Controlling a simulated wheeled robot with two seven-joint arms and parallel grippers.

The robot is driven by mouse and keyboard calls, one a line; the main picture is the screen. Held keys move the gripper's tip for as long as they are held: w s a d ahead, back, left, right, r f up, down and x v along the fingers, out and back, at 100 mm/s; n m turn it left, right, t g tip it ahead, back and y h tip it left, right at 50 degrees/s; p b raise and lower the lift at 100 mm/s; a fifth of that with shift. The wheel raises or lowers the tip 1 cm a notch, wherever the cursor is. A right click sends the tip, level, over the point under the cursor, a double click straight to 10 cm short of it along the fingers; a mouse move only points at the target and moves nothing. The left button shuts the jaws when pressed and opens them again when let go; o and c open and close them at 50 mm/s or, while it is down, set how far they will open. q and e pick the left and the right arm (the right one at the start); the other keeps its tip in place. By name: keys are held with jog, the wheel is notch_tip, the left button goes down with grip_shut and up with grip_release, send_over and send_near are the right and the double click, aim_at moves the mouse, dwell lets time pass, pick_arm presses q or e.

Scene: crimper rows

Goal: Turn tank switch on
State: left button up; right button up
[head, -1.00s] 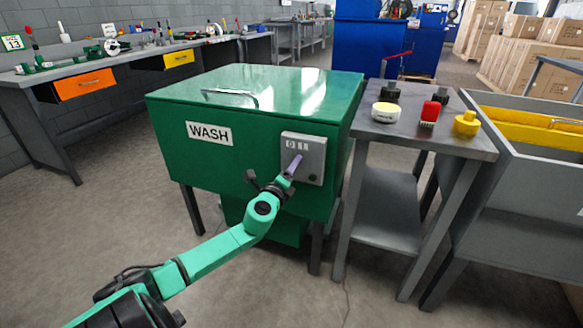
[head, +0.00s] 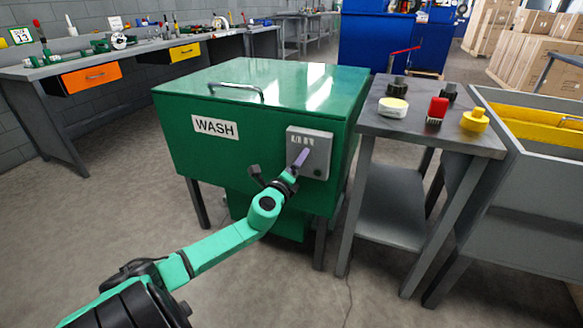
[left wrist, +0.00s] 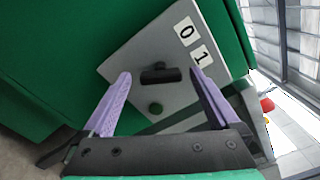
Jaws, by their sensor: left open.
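The green tank (head: 205,165) marked WASH stands in the middle of the head view. A grey switch box (head: 321,146) is on its front; it also shows in the left wrist view (left wrist: 205,98). My left gripper (head: 303,157) is at the box with purple fingers. In the left wrist view its open fingers (left wrist: 160,78) appear on either side of the switch; contact cannot be told. My right gripper is not seen.
A grey side table (head: 392,120) with several coloured knobs and caps stands right of the tank. A grey bin (head: 500,190) with yellow contents is beyond it. A workbench (head: 110,65) with drawers runs along the left wall. Floor is clear in front.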

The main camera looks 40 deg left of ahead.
pick_arm(q)
jog(key=v, duration=1.4)
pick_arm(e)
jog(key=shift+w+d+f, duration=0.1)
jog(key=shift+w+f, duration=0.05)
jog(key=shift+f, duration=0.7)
pick_arm(q)
jog(key=shift+s+d, duration=0.1)
jog(key=shift+s, duration=0.05)
